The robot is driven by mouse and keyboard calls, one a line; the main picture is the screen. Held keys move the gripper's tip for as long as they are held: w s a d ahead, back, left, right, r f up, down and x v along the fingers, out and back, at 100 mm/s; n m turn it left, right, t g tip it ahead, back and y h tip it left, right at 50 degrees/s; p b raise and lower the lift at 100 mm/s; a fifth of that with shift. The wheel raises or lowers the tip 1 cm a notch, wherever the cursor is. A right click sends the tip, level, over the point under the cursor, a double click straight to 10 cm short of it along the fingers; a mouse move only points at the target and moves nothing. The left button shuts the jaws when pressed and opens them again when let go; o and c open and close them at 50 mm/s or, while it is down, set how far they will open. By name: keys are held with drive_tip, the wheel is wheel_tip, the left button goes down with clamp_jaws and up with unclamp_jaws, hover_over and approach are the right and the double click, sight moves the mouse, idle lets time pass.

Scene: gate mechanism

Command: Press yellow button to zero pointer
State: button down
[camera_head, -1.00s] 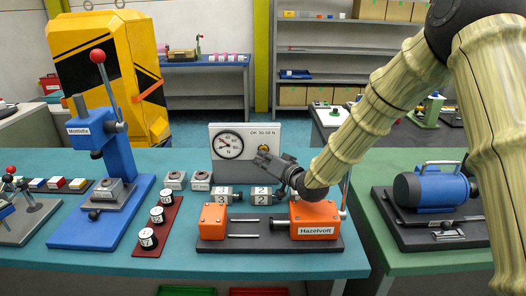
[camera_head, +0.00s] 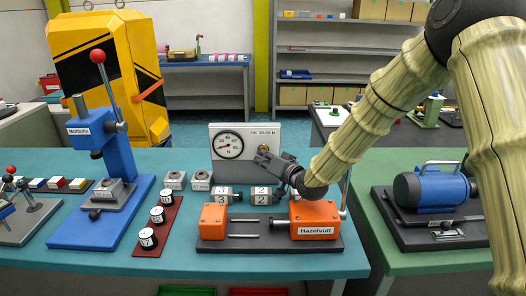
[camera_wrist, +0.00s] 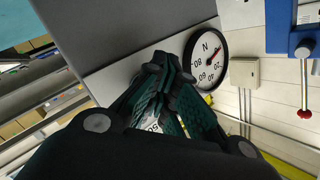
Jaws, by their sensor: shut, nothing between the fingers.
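The gauge panel (camera_head: 246,170) stands upright on the table, with a round dial (camera_head: 229,145) on its left and an "OK 30-50 N" label. The dial's pointer lies toward the lower left, near the low end of the scale. In the wrist view the dial (camera_wrist: 207,60) shows its red pointer between the N and the 20. A small yellowish spot (camera_head: 290,157), possibly the yellow button, shows on the panel beside my gripper. My gripper (camera_head: 262,158) is shut and empty in front of the panel. Contact with the button cannot be told.
An orange fixture labelled Hazelvolt (camera_head: 318,222) stands below my gripper, with numbered grey blocks (camera_head: 222,196) behind it. A blue lever press (camera_head: 100,190) and a red strip (camera_head: 160,225) with several weights are left. A blue motor (camera_head: 435,187) stands right.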

drive_tip(key=shift+s, duration=0.8)
drive_tip(key=shift+s, duration=2.5)
